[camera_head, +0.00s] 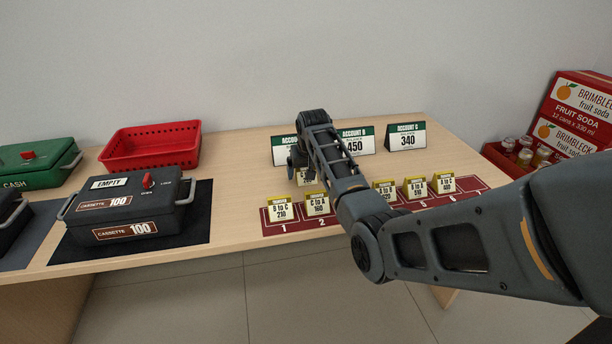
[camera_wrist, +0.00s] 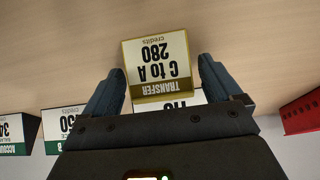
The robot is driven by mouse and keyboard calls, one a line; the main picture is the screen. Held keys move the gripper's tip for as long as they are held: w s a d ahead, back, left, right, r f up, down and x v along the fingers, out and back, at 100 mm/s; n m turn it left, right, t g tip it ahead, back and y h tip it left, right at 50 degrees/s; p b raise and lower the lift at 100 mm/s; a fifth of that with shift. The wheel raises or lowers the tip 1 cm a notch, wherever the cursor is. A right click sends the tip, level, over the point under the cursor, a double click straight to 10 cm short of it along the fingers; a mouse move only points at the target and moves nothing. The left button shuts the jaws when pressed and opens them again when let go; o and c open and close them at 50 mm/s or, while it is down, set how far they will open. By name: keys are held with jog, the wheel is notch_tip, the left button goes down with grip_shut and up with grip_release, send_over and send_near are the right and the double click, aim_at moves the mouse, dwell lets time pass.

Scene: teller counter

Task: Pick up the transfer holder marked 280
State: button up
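The transfer holder marked 280 (camera_wrist: 158,62) is a small yellow-edged card stand reading "C to A". It appears upside down in the wrist view. My gripper (camera_wrist: 162,72) has one finger on each side of it, with narrow gaps showing between holder and fingers. In the head view my gripper (camera_head: 300,160) is low over the counter, before the account signs. A bit of a yellow holder (camera_head: 306,176) shows under it there, its number unreadable. The holder is off the red mat; whether it touches the counter is hard to tell.
The red numbered mat (camera_head: 285,228) carries several other holders, including 210 (camera_head: 280,210) and 160 (camera_head: 317,205). My arm hides its middle. Account signs (camera_head: 405,138) stand behind. A red basket (camera_head: 152,147) and black cassette (camera_head: 125,212) are left; soda crates (camera_head: 570,115) are right.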

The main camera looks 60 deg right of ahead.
jog(key=c, duration=0.9)
